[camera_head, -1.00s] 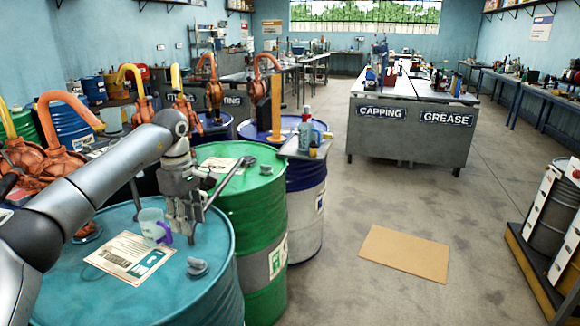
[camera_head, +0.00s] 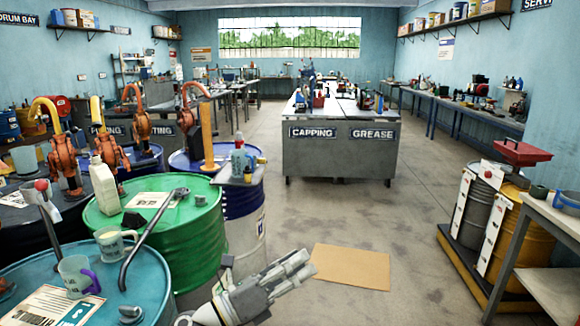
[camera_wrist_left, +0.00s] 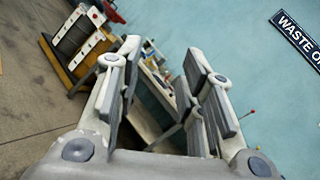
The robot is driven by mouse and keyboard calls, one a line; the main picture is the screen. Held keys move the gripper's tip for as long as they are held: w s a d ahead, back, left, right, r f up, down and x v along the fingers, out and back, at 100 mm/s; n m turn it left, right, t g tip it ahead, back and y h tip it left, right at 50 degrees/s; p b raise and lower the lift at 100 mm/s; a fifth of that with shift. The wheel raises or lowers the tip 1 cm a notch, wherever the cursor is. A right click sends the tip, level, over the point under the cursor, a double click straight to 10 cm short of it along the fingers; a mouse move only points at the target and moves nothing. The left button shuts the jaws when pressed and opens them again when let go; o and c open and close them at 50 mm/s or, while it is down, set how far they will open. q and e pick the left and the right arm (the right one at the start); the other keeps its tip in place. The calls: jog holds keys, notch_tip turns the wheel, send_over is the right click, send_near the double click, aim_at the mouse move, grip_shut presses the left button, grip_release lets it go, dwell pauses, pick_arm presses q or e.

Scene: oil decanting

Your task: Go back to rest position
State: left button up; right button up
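My left gripper (camera_head: 306,264) shows low in the middle of the head view, its fingers pointing right, over the floor beside the green drum (camera_head: 215,245). In the left wrist view, the fingers of the left gripper (camera_wrist_left: 160,50) stand apart with nothing held between them. A clear mug with a purple handle (camera_head: 75,275) stands on the teal drum (camera_head: 150,275), well left of the gripper. A second clear mug (camera_head: 112,243) stands behind it, and a bent metal pipe (camera_head: 150,240) is beside that. My right gripper is not in view.
A white jug (camera_head: 104,186) stands on the green drum. A blue drum (camera_head: 245,215) with a small side tray (camera_head: 240,180) is behind. A cardboard mat (camera_head: 350,268) lies on open floor. A rack with drums (camera_head: 488,225) and a shelf stand (camera_head: 545,285) are at the right.

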pick_arm(q)
jog(key=s+a+f+n+t+y, duration=0.25)
jog(key=a+f+n+y, duration=0.55)
jog(key=n, duration=0.6)
jog(key=s+a+f+n+t+y, duration=0.25)
jog(key=a+f+n+y, duration=0.55)
jog(key=n, duration=0.7)
jog(key=s+a+f+n+g, duration=0.25)
jog(key=s+f+g, duration=0.2)
jog(key=s, duration=0.45)
jog(key=s+a+f+n+g+y, duration=0.1)
jog(key=s+f+n+g, duration=0.35)
jog(key=s, duration=0.45)
jog(key=s+a+f+n+g, duration=0.2)
jog(key=s+f+g, duration=0.25)
jog(key=s, duration=0.45)
notch_tip(320, 180, down, 25)
jog(key=s, duration=0.2)
jog(key=s+a+f+g, duration=0.1)
jog(key=s+a+f, duration=0.2)
jog(key=s+f, duration=1.3)
jog(key=shift+s+f, duration=0.25)
jog(key=shift+f, duration=0.15)
